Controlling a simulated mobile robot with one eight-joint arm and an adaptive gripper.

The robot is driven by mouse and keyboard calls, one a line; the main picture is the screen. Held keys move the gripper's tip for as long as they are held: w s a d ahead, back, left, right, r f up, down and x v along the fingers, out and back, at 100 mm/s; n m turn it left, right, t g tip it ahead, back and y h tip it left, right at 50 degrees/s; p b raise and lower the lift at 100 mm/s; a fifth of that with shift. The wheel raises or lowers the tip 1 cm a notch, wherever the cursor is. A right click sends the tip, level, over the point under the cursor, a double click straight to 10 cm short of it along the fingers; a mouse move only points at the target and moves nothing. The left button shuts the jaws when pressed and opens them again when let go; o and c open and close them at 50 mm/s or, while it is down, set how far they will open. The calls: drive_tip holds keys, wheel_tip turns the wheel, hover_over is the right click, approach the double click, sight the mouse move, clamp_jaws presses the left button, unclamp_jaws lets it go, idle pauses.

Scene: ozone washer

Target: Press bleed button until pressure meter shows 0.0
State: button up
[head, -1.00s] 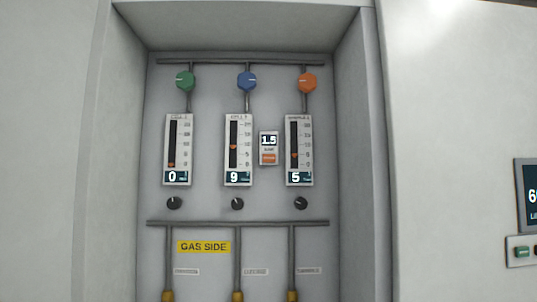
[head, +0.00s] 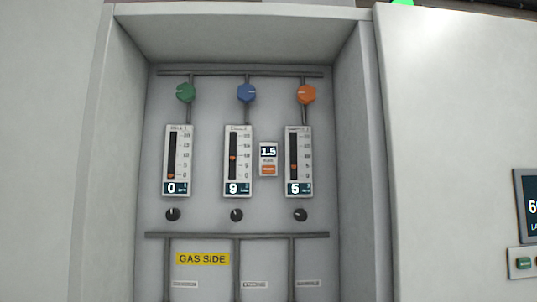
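A small white pressure meter (head: 268,152) is mounted between the middle and right flow gauges on the recessed panel; its display reads 1.5. An orange bleed button (head: 268,170) sits on the lower part of the same unit, with a label above it too small to read surely. Nothing covers the button. My gripper is not in view.
Flow gauges read 0 on the left (head: 178,160), 9 in the middle (head: 238,160) and 5 on the right (head: 299,160). Green, blue and orange knobs sit above, black knobs below. A yellow GAS SIDE label (head: 203,259) is lower. Cabinet walls (head: 361,180) flank the recess.

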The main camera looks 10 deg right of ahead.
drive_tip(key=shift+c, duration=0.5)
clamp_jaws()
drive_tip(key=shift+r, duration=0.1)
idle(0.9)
